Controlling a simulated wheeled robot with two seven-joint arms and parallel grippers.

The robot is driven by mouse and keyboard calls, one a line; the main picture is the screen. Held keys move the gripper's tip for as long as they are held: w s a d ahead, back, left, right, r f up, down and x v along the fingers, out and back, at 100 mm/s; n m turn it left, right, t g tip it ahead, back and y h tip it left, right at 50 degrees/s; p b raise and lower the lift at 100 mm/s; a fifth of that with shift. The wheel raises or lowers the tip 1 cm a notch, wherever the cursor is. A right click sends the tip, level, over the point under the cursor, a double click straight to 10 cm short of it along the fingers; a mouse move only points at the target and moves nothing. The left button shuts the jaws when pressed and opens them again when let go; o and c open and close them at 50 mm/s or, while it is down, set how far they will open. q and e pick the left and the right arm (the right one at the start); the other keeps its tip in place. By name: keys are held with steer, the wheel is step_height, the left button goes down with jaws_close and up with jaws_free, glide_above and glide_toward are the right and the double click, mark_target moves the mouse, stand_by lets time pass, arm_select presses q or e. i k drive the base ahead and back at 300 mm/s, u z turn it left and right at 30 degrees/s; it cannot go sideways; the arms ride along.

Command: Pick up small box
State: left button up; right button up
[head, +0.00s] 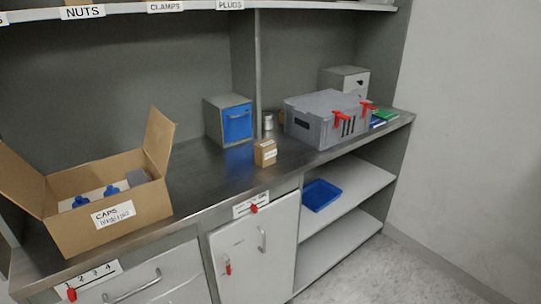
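The small box (265,153) is a brown cardboard box with a pale label. It stands upright on the dark metal worktop (215,178), close to the front edge, in the middle of the head view. Nothing touches it. Neither my left nor my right gripper shows in this view.
An open cardboard box labelled CAPS (112,215) stands at the left. A blue-fronted drawer unit (229,121), a small metal can (268,122) and a grey crate with red clips (315,117) stand behind or right. A blue tray (321,195) lies on a lower shelf.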

mark_target(265, 151)
steer(key=z, duration=1.2)
steer(key=i, duration=1.15)
steer(key=u, duration=1.95)
